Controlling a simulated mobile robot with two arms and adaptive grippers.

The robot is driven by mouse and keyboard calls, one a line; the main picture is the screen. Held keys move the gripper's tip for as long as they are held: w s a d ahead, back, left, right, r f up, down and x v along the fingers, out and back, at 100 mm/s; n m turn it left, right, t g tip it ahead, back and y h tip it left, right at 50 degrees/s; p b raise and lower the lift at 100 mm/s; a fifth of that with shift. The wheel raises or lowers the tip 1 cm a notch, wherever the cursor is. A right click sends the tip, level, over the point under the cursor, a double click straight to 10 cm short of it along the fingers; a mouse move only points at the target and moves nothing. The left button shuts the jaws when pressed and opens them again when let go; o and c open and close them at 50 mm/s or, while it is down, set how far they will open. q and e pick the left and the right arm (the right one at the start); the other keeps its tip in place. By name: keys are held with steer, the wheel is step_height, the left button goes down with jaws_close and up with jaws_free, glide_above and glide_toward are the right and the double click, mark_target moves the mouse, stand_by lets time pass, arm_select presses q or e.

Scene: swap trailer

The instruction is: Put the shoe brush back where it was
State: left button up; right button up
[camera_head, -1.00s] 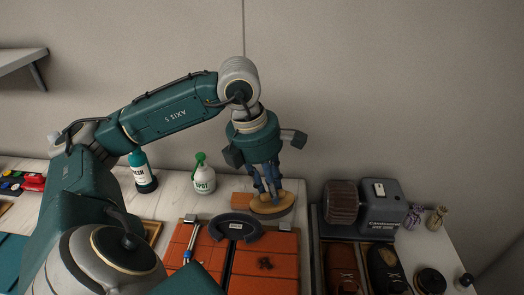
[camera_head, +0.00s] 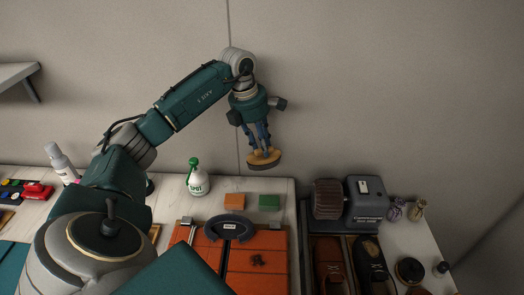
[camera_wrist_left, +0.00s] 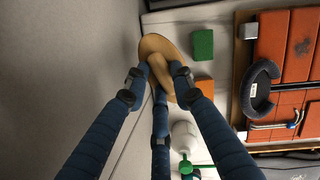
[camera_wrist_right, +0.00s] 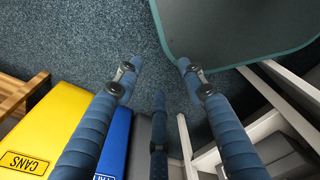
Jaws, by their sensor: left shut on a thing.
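The shoe brush (camera_head: 264,158) has a tan wooden back and dark bristles underneath. My left gripper (camera_head: 262,147) is shut on it, pointing down, and holds it in the air above the back of the counter, near the wall. In the left wrist view the brush (camera_wrist_left: 155,47) sits between the blue fingers (camera_wrist_left: 158,75) of my left gripper; its bristles are hidden there. My right gripper (camera_wrist_right: 156,68) is open and empty over a blue carpeted floor; it is not seen in the head view.
An orange block (camera_head: 234,201) and a green block (camera_head: 269,202) lie on the counter below the brush. A white spray bottle (camera_head: 197,178) stands to their left. In front are orange panels (camera_head: 258,257) and a black curved piece (camera_head: 229,227). A grey machine (camera_head: 364,203) stands right.

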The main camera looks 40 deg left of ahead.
mark_target(262, 160)
arm_select(q)
steer(key=b+x, duration=0.4)
steer(key=a+b+x, duration=0.1)
steer(key=x, duration=0.1)
steer(key=shift+s+f+b, duration=0.25)
steer(key=shift+f+b, duration=0.15)
steer(key=shift+f, duration=0.1)
step_height(262, 160, down, 4)
steer(key=b, duration=0.3)
steer(key=shift+s+f, duration=0.1)
steer(key=shift+f+b, duration=0.3)
steer(key=shift+b, duration=0.15)
steer(key=shift+w+a, duration=0.15)
steer(key=shift+w, duration=0.1)
steer(key=shift+r, duration=0.1)
steer(key=shift+s+f, duration=0.1)
steer(key=shift+f, duration=0.1)
steer(key=o, duration=1)
